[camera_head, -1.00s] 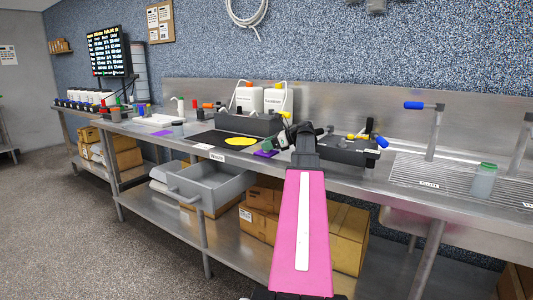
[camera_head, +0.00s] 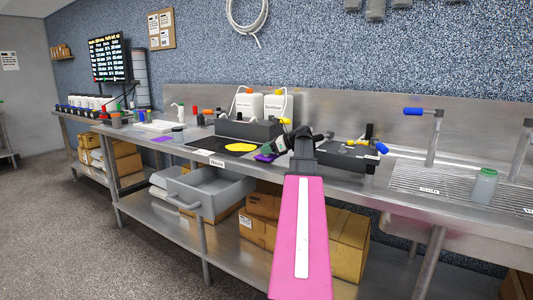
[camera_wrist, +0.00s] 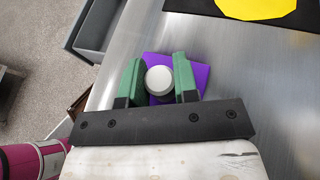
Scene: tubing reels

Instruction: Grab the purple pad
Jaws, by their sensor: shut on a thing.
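The purple pad (camera_wrist: 201,72) is a flat purple piece with a round pale grey knob on top. In the wrist view, the green fingers of my gripper (camera_wrist: 159,80) stand on either side of the knob and are shut on it. In the head view, the pad (camera_head: 265,157) is near the counter's front edge, just below the fingers of my gripper (camera_head: 273,149). The fingers partly cover it. I cannot tell whether it touches the counter.
A black mat with a yellow piece (camera_head: 242,149) lies to the left. A dark block with colored handles (camera_head: 345,156) stands close on the right. White jugs (camera_head: 273,103) stand behind. A grey drawer (camera_head: 211,190) is open below the edge. Another flat purple piece (camera_head: 161,139) lies farther left.

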